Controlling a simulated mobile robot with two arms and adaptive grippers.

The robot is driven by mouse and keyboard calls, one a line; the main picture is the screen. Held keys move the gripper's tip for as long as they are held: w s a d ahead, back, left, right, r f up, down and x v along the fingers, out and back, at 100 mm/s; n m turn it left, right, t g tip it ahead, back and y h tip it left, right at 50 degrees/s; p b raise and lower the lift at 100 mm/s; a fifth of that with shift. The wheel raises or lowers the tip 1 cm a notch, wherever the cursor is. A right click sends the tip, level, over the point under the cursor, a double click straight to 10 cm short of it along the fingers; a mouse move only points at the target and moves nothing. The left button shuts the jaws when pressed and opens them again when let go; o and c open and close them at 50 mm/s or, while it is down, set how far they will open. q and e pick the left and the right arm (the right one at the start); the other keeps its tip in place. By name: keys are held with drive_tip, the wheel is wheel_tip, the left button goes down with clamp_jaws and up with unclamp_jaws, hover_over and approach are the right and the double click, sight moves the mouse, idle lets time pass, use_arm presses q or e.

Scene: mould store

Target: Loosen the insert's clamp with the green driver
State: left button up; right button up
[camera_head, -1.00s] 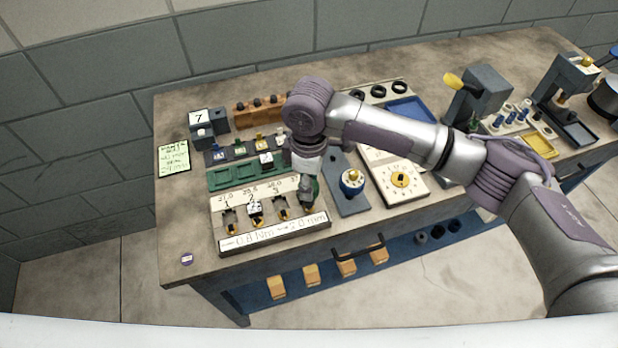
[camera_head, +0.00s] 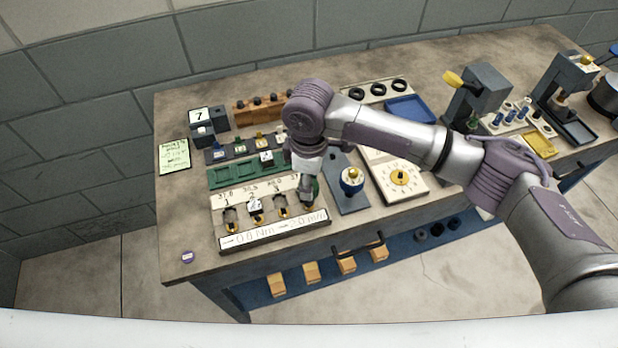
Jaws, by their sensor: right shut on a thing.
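My right gripper (camera_head: 308,192) is shut on the green driver (camera_head: 315,187), of which only a little green shows beside the fingers. It points down over the right end of a white clamp board (camera_head: 236,241) with numbered stations. The station under the gripper is mostly hidden, so I cannot tell whether the driver's tip touches the clamp there. Stations 1 (camera_head: 231,219), 2 and 3 (camera_head: 281,205) show dark clamps with orange parts. Station 2 bears a small white tag (camera_head: 256,206). My left gripper is out of view.
Behind the board lies a green rack (camera_head: 224,178). Right of the gripper stand a blue-grey stand with a yellow-topped knob (camera_head: 352,178) and a white dial plate (camera_head: 412,188). My right arm spans the table's middle.

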drive_tip(key=shift+f, duration=0.65)
drive_tip(key=o, duration=0.5)
clamp_jaws()
drive_tip(key=shift+r+n, duration=0.1)
drive_tip(key=shift+n, duration=0.6)
drive_tip(key=shift+n+p, duration=0.4)
drive_tip(key=shift+n, duration=0.9)
